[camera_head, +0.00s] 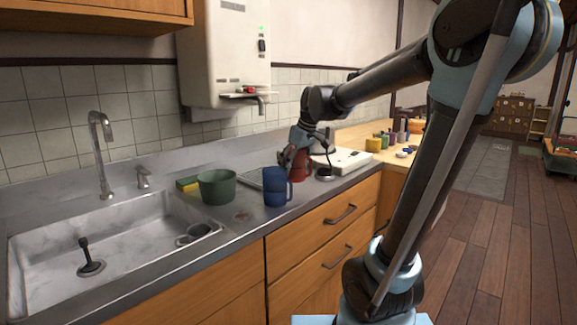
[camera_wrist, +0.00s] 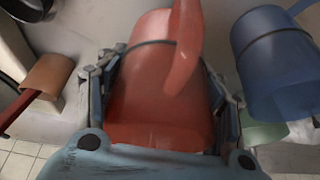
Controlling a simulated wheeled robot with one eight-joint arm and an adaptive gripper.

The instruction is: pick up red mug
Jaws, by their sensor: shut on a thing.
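The red mug (camera_wrist: 158,95) fills the middle of the wrist view, with its handle towards the top. My gripper (camera_wrist: 165,90) has one finger on each side of the mug and is shut on it. In the head view the red mug (camera_head: 299,168) shows partly behind a blue mug, and my gripper (camera_head: 296,158) reaches down to it from above. Whether the mug touches the counter is hidden.
The blue mug (camera_head: 276,187) stands close beside it, nearer the counter's front edge; it also shows in the wrist view (camera_wrist: 272,62). A green bowl (camera_head: 217,186) stands to the left, before a yellow sponge (camera_head: 188,183). The sink (camera_head: 60,225) lies further left.

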